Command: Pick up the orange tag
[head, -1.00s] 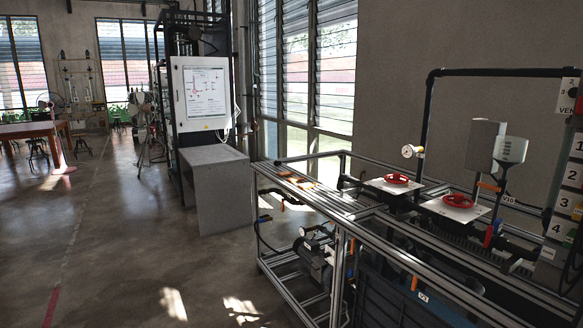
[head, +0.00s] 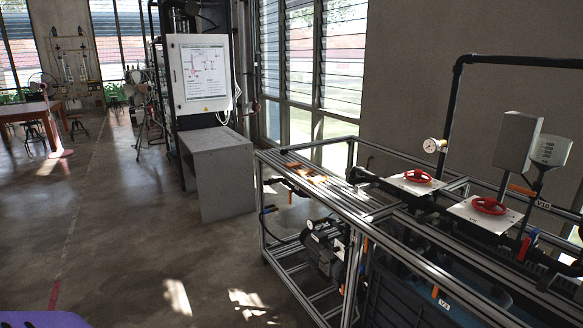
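Small flat orange pieces lie on the near left end of the metal-framed rig's top: one orange piece (head: 293,164) and another orange piece (head: 318,179) just to its right. They are too small to tell which is a tag. A further orange strip (head: 522,190) sits beside the V10 label on the right, and a small orange strip (head: 435,291) shows low on the rig's front. Neither of my grippers is in view.
The rig (head: 400,262) fills the right side, with red handwheels (head: 489,206) and a pressure gauge (head: 430,145) on it. A grey block (head: 226,187) stands beyond its left end. Open floor (head: 130,240) lies to the left. A purple shape (head: 45,320) shows at the bottom left edge.

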